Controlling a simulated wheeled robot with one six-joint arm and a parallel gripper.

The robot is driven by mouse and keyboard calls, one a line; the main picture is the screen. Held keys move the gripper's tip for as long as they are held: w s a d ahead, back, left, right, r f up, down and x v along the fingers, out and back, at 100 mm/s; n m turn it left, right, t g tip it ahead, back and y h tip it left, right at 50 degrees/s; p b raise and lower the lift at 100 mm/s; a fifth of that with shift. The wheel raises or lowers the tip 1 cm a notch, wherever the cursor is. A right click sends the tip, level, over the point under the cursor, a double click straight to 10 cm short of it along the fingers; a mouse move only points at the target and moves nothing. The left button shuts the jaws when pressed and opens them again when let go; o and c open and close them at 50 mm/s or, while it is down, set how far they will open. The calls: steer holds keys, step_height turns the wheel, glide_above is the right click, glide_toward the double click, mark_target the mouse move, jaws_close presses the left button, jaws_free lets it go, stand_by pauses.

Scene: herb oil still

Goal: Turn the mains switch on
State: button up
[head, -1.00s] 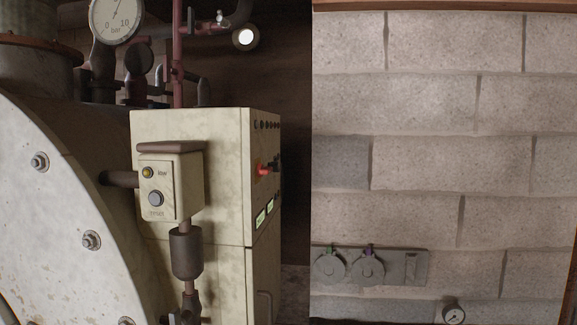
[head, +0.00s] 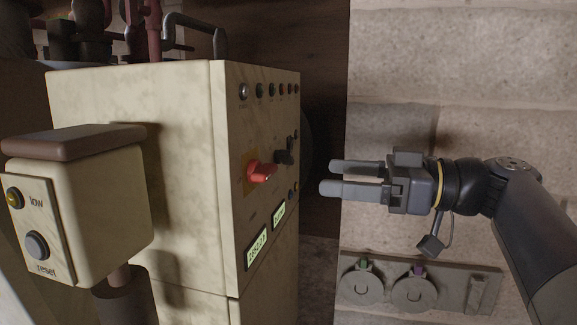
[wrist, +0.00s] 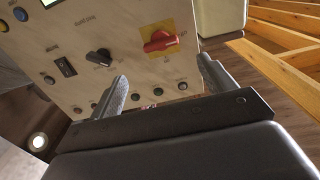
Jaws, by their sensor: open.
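A red rotary handle (head: 261,172) on a yellow plate sits on the right face of the cream control cabinet (head: 130,95). It looks like the mains switch, but I cannot read its label. In the wrist view the red handle (wrist: 160,41) shows just beyond and between my fingertips, with its yellow plate around it. My gripper (head: 326,177) is open and empty, to the right of the panel and apart from it, fingers pointing at it. It also shows in the wrist view (wrist: 163,72).
A black rotary knob (head: 284,152) sits close to the red handle, and a black rocker (wrist: 65,67) is farther left in the wrist view. A box with a reset button (head: 37,245) juts out at the left. A block wall (head: 450,60) stands behind my arm.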

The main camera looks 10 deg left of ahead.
mark_target(273, 172)
steer(key=a+p, duration=0.1)
steer(key=a, duration=0.2)
steer(key=a+p, duration=0.1)
steer(key=a, duration=0.2)
steer(key=a+p, duration=0.1)
steer(key=a, duration=0.3)
steer(key=shift+w+a, duration=0.1)
steer(key=shift+w, duration=0.2)
steer(key=shift+c, duration=0.2)
steer(key=shift+f, duration=0.1)
steer(key=c, duration=0.9)
